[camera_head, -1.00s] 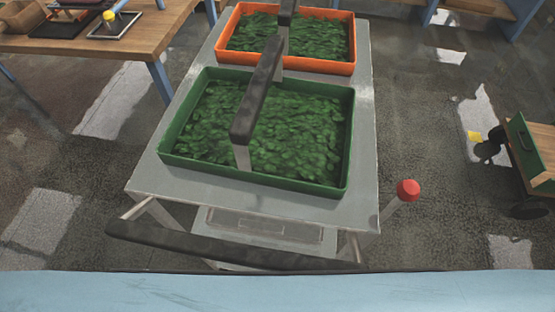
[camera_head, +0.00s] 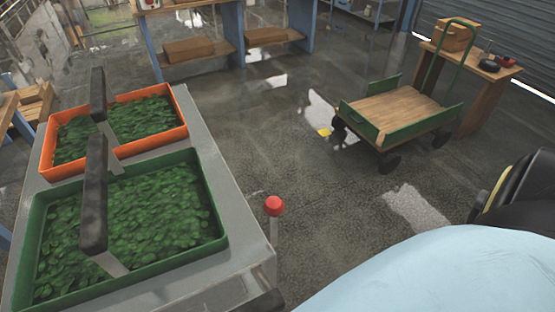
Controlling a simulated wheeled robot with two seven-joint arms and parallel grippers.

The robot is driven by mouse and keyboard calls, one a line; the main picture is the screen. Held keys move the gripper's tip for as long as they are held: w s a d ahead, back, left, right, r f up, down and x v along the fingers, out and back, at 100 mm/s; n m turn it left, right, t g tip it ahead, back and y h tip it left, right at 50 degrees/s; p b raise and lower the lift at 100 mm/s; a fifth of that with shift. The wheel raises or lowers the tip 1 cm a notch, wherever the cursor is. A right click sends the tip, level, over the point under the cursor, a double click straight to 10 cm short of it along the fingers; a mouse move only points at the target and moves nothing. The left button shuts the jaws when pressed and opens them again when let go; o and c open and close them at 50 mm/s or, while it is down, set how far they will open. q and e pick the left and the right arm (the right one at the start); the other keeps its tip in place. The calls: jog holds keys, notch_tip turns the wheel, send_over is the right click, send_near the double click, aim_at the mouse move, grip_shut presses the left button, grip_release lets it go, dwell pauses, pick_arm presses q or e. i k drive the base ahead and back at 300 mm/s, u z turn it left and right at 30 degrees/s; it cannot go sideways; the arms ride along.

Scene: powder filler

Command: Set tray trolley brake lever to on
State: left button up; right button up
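The grey metal tray trolley (camera_head: 232,205) stands at the left of the head view. The brake lever (camera_head: 274,207) is a pale upright rod with a red ball knob, beside the trolley's near right corner. Its lower end is partly hidden. A green tray (camera_head: 215,242) and, behind it, an orange tray (camera_head: 182,130) sit on the trolley, filled with green leafy pieces. Dark bars stand over both trays. The trolley's dark push handle (camera_head: 264,303) shows only in part at the bottom edge. Neither of my grippers is in view.
A flat green and wooden cart (camera_head: 396,106) stands at the right. A wooden table (camera_head: 487,72) is behind it, and wooden shelves with blue posts (camera_head: 238,38) are at the back. The floor between trolley and cart is clear.

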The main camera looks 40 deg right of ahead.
aim_at(273, 206)
jog(key=k, duration=0.35)
jog(key=z, duration=1.35)
jog(key=i, duration=0.2)
jog(key=u, duration=0.5)
